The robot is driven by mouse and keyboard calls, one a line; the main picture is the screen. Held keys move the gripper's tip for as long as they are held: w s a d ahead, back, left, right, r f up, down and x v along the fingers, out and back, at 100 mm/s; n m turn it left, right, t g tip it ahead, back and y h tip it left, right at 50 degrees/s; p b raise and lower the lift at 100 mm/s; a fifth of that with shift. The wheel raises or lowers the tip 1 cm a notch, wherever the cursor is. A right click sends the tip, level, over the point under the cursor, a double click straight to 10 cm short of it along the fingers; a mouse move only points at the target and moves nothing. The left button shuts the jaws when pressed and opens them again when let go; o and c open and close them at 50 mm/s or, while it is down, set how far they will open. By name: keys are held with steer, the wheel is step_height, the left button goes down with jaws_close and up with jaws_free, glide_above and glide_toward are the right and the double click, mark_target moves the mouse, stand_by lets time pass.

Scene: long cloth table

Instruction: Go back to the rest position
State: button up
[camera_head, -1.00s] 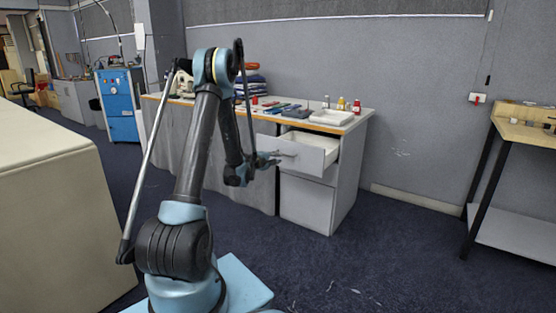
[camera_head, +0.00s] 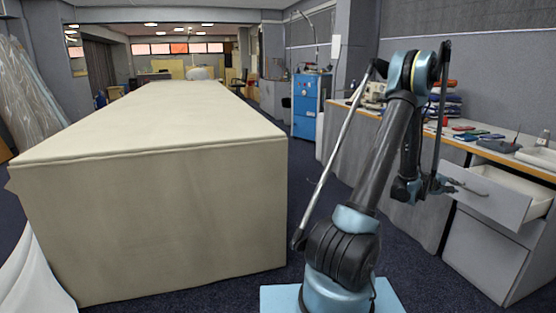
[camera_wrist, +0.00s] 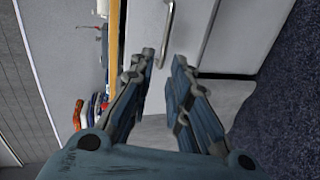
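My gripper (camera_head: 452,186) is at the right in the head view, in front of the open drawer (camera_head: 490,192) of the side cabinet.
A long cloth-covered table (camera_head: 150,215) fills the left. A workbench (camera_head: 462,145) with folded cloths (camera_head: 447,100) and small items runs along the right wall. A blue cabinet (camera_head: 307,105) stands at the back. Dark carpet (camera_head: 415,265) is clear between table and bench.

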steer(key=w+a+r+m+y, duration=0.15)
steer(key=a+r, duration=0.25)
steer(key=a, duration=0.4)
steer(key=w+a+r+y, duration=0.15)
steer(key=a+r, duration=0.25)
steer(key=a, duration=0.4)
steer(key=s+a+r+m+y, duration=0.1)
steer(key=s+a+y, duration=0.1)
steer(key=a, duration=0.7)
steer(key=s+a+r+y, duration=0.1)
steer(key=s+a+y, duration=0.15)
steer(key=a, duration=0.65)
steer(key=s+a+f+g+y, duration=0.1)
steer(key=s+a+f+y, duration=0.2)
steer(key=s+a, duration=0.9)
steer(key=s+a+f+y, duration=0.4)
steer(key=s+a, duration=0.8)
steer(key=a, duration=0.6)
steer(key=shift+s+a+f+g, duration=0.2)
steer(key=shift+s+g, duration=0.1)
steer(key=shift+g, duration=0.1)
steer(key=shift+n, duration=0.25)
